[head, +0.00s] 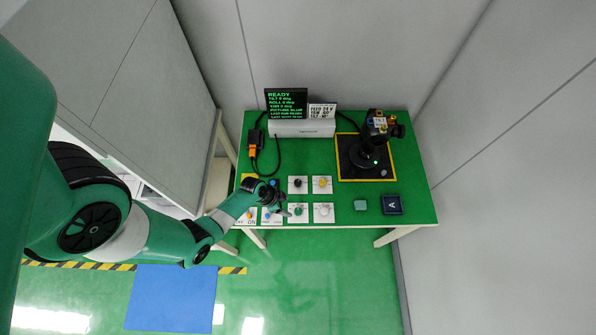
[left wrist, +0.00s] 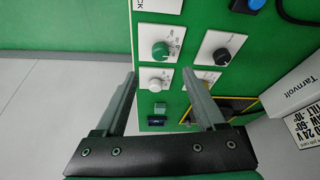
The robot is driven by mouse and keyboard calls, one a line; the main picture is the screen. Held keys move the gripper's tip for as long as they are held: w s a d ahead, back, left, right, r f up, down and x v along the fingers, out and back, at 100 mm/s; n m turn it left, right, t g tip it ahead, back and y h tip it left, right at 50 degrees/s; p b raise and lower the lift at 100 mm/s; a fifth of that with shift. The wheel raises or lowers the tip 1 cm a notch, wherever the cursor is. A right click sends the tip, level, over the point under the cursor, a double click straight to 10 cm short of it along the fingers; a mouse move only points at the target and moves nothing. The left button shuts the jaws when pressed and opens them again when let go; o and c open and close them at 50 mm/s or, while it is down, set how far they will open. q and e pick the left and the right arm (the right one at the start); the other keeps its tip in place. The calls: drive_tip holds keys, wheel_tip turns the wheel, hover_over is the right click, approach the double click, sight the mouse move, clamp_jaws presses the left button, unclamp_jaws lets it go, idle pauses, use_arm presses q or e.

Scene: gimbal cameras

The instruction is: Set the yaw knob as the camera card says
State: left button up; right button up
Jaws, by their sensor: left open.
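Knobs on white plates stand on the green table: a black knob (head: 298,183), a yellow knob (head: 322,182), a green knob (head: 298,211) and a white knob (head: 323,210). Their labels are too small to read, so I cannot tell which is yaw. My left gripper (head: 279,203) is open and empty, just left of the green knob. In the left wrist view, the green knob (left wrist: 160,50) and white knob (left wrist: 155,84) show between its fingers; the right finger partly hides the yellow one. My right gripper is out of view.
A black screen (head: 286,103) reading READY stands behind a grey power unit (head: 302,128). The camera gimbal (head: 367,157) stands on a yellow-edged black mat at right. A teal block (head: 360,204) and a dark block marked A (head: 392,205) lie near the front edge.

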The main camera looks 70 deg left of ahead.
sight(298, 211)
use_arm(q)
drive_tip(key=b+x, duration=0.5)
drive_tip(key=x, duration=0.5)
drive_tip(key=shift+w, duration=0.2)
drive_tip(key=shift+c, duration=0.2)
clamp_jaws()
